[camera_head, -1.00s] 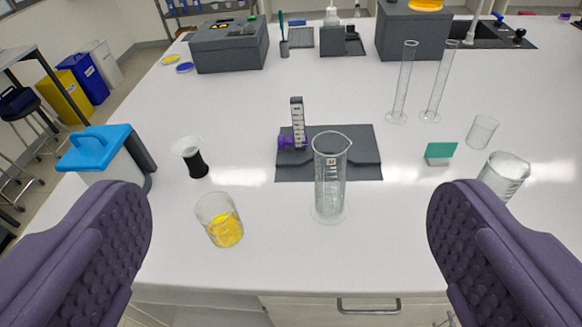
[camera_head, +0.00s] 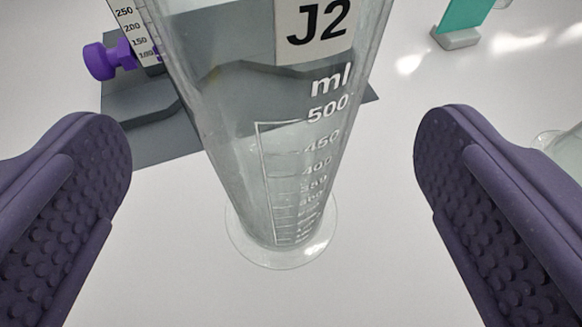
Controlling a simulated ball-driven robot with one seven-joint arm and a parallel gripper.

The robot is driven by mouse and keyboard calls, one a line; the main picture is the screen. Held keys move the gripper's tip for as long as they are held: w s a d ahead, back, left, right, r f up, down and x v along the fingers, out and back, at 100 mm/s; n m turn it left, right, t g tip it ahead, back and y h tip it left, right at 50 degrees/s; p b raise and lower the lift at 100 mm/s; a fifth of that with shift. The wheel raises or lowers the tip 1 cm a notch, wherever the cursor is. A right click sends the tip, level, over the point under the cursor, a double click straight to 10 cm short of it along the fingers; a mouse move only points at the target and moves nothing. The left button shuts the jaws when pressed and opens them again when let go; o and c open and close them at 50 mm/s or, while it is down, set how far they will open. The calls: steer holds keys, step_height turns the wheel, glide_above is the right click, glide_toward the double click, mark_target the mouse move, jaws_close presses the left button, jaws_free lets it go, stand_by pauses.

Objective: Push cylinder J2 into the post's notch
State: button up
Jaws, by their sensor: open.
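Cylinder J2 (camera_head: 270,130) is a clear glass measuring cylinder with a white J2 label and a 500 ml scale. It stands upright on its round clear foot (camera_head: 285,255) on the white bench, in front of the grey base. The post (camera_head: 138,32) with a white scale and a purple knob (camera_head: 107,58) shows at the upper left, cut off by the top edge. Its notch cannot be made out. My gripper (camera_head: 272,165) is open, with one purple finger on each side of the cylinder and visible gaps to both.
The grey base plate (camera_head: 165,135) lies behind the cylinder. A teal card in a grey stand (camera_head: 455,38) is at the upper right. Part of a glass vessel (camera_head: 562,145) shows by the right finger. The white bench is clear around the cylinder's foot.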

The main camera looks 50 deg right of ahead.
steer(key=b+x, duration=0.1)
steer(key=x, duration=0.4)
steer(key=shift+w+d+f+b, duration=0.1)
steer(key=shift+d+f+b, duration=0.1)
steer(key=shift+b, duration=0.1)
